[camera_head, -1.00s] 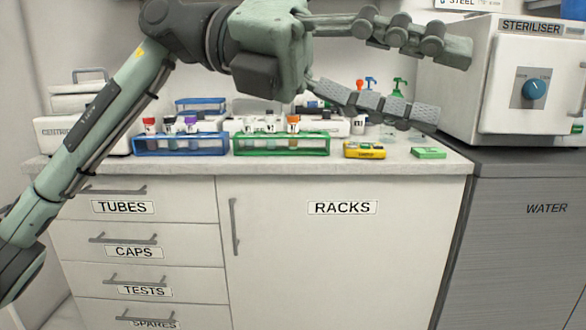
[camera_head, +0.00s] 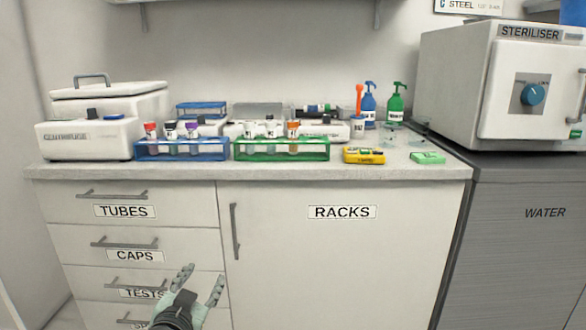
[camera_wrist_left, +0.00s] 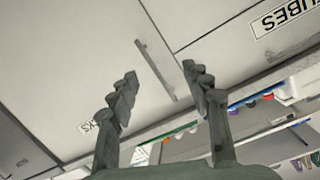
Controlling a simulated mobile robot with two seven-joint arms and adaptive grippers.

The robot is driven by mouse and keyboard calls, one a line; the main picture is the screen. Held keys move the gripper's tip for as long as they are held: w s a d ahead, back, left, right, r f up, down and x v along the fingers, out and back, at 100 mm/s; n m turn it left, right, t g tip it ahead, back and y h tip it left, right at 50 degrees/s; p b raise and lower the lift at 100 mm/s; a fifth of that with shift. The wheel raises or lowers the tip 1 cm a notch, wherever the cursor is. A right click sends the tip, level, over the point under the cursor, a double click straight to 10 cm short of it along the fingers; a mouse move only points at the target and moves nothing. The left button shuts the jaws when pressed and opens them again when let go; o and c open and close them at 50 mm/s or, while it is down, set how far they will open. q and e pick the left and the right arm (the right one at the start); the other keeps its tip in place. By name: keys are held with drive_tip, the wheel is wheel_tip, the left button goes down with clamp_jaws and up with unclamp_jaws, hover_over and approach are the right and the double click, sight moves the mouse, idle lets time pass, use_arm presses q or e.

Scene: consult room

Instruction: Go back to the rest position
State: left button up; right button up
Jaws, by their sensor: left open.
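My left gripper (camera_head: 200,287) is low in front of the drawers, at the bottom of the head view. Its fingers are spread apart with nothing between them. My right gripper is in neither view.
A blue rack (camera_head: 182,153) and a green rack (camera_head: 281,153) hold capped tubes on the counter (camera_head: 400,167). A centrifuge (camera_head: 88,138) stands at left and a steriliser (camera_head: 505,90) at right. Drawer handles and the cabinet handle (camera_head: 235,231) stick out from the fronts.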

use_arm(q)
drive_tip(key=s+a+f+n+g+y, duration=0.1)
drive_tip(key=s+a+f+g, duration=0.15)
drive_tip(key=s+f, duration=0.45)
drive_tip(key=s+a+f+n+g, duration=0.15)
drive_tip(key=s+f+g, duration=0.3)
drive_tip(key=f, duration=0.55)
drive_tip(key=s+a+f+g, duration=0.1)
drive_tip(key=s+f+g, duration=0.2)
drive_tip(key=s, duration=0.6)
drive_tip(key=s+a+f+g, duration=0.2)
drive_tip(key=s+f, duration=0.6)
drive_tip(key=s, duration=0.2)
drive_tip(key=shift+s+a+g+y, duration=0.3)
drive_tip(key=shift+g, duration=0.1)
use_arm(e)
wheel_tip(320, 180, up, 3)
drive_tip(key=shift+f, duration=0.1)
